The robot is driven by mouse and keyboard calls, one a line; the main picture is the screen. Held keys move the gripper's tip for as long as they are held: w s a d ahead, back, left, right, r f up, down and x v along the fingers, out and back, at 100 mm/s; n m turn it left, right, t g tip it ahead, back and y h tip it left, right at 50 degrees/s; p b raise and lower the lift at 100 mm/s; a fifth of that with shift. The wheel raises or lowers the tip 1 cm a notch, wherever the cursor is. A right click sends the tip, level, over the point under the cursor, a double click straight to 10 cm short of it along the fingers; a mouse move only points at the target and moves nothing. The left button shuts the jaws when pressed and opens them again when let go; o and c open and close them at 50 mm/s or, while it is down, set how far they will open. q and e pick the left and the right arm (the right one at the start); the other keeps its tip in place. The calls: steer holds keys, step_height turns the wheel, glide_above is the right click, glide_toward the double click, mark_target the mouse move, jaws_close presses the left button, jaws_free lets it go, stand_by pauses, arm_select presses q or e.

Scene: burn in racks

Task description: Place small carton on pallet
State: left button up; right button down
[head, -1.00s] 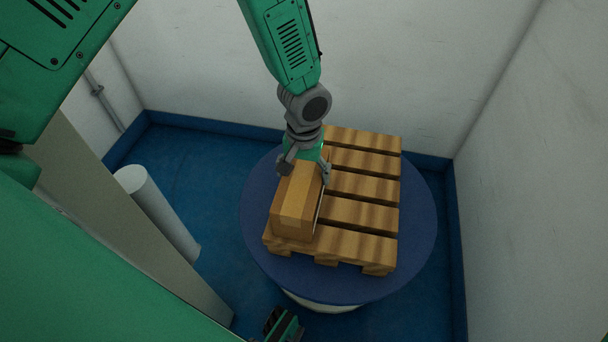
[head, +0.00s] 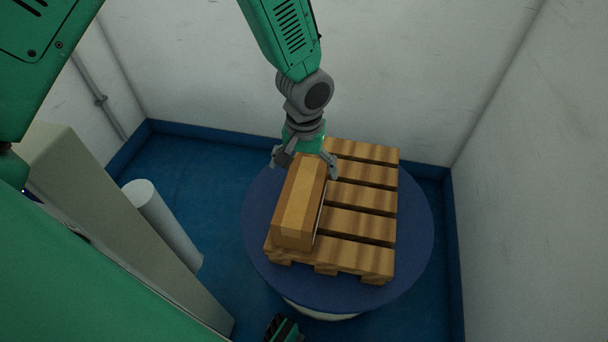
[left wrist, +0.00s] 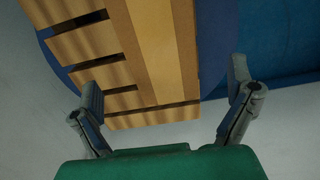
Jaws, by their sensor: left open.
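The small carton (head: 297,205), a long brown box with a lighter tape strip, lies along the left edge of the wooden pallet (head: 362,225). In the left wrist view the carton (left wrist: 162,45) runs down the middle, with pallet slats (left wrist: 85,45) showing to its left. My left gripper (head: 308,164) is at the carton's far end, its fingers spread wide and not gripping it. In the left wrist view the open fingers (left wrist: 165,92) stand apart to either side of the carton.
The pallet rests on a round blue platform (head: 415,235). White walls (head: 530,190) close in behind and at the right. A white cylinder (head: 165,225) and a grey-beige panel (head: 95,205) stand at the left. Blue floor (head: 210,160) is clear between cylinder and platform.

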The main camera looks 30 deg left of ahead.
arm_select(q)
step_height(320, 180, up, 6)
steer(key=shift+f+p, duration=0.1)
steer(key=shift+p, duration=0.7)
